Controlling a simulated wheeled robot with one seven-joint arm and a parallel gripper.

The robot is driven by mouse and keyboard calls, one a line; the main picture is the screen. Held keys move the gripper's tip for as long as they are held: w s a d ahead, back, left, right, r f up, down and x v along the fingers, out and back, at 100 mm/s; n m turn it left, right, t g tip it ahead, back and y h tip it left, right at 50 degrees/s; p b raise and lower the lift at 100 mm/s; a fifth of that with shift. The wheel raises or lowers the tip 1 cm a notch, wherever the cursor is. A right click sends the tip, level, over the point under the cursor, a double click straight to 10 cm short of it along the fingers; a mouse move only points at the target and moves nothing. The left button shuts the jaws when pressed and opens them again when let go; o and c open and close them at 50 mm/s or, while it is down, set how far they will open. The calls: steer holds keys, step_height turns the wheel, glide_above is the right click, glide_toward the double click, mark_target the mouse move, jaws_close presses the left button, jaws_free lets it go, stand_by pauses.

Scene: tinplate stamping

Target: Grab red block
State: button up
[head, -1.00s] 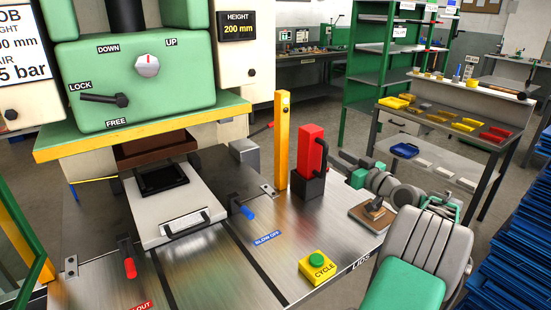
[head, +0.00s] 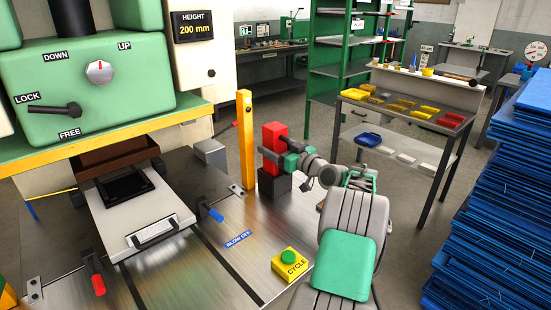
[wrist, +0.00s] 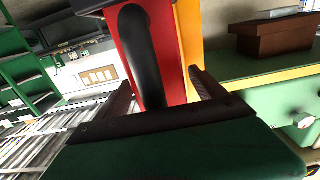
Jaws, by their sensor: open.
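The red block (head: 274,134) stands upright on a black base (head: 275,186) on the metal table, beside a yellow post. My gripper (head: 270,157) reaches it from the right and covers part of it in the head view. In the wrist view, the red block (wrist: 170,62) with its black arched handle (wrist: 140,50) lies ahead, between the two fingers of my open gripper (wrist: 165,95). The fingers stand apart on either side of the handle. Whether they touch it I cannot tell.
The yellow post (head: 246,140) stands close left of the block. The yellow CYCLE button box (head: 291,264) sits at the table's front. The green press (head: 90,90) is at left. Stacked blue sheets (head: 495,210) stand at right.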

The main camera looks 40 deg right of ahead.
jaws_close()
stand_by(0.8)
steer(key=shift+d+r, duration=0.1)
steer(key=shift+r, duration=0.15)
